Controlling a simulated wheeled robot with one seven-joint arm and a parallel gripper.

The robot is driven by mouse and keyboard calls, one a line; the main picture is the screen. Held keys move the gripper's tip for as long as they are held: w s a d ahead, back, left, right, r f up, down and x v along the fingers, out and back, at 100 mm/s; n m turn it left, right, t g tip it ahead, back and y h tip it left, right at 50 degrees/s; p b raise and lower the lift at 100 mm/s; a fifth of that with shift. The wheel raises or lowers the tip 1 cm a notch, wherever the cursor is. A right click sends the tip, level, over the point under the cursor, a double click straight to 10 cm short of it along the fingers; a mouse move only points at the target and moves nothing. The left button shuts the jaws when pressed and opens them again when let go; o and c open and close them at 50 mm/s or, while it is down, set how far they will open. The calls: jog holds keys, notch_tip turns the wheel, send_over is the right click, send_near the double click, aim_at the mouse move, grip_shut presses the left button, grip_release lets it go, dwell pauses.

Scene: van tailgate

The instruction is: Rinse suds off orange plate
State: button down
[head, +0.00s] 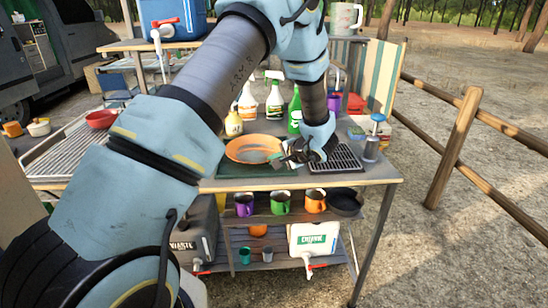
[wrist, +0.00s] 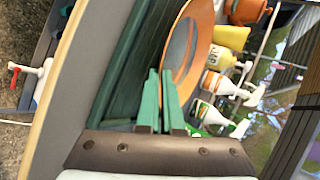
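The orange plate (head: 245,145) is over the green basin area (head: 235,171) in the counter, tilted a little, with a dull grey patch on its middle. My gripper (head: 280,158) is at the plate's right edge. In the wrist view its two green fingers (wrist: 160,85) are close together, with the plate's rim between their tips. The exact contact is partly hidden by the fingers. No faucet stream is visible.
Spray bottles (head: 274,101) and a yellow bottle (head: 233,124) stand behind the plate. A black drain rack (head: 334,158) and a blue-topped pump (head: 372,140) are on the right. Several mugs (head: 280,203) and a white canister (head: 313,239) are below. A red bowl (head: 100,118) is at left.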

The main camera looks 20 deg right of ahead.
jog(key=shift+f+b, duration=0.1)
jog(key=shift+b, duration=0.2)
jog(key=c, duration=1.1)
grip_release()
